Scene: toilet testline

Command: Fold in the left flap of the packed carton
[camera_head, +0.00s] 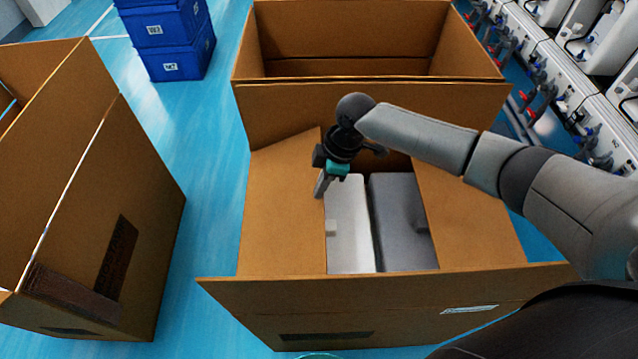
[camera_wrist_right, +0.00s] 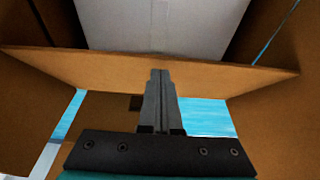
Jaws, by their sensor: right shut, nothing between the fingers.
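The packed carton (camera_head: 300,318) stands open in the middle of the head view, with a white item (camera_head: 348,250) and a grey item (camera_head: 402,215) inside. Its left flap (camera_head: 280,215) slants inward over the left side of the opening; its exact tilt is hard to tell. My right gripper (camera_head: 320,190) is shut and empty at the inner edge of this flap. In the right wrist view, the shut fingers (camera_wrist_right: 160,85) overlap a cardboard panel (camera_wrist_right: 85,72); contact is unclear. A pale item (camera_wrist_right: 150,25) shows beyond it. My left gripper is out of view.
The right flap (camera_head: 470,225) also leans inward, and the near flap spreads toward me. Another open carton (camera_head: 345,15) stands behind, and one (camera_head: 120,200) stands at left. Blue crates (camera_head: 170,40) are at upper left. A rack of white units (camera_head: 560,75) lines the right.

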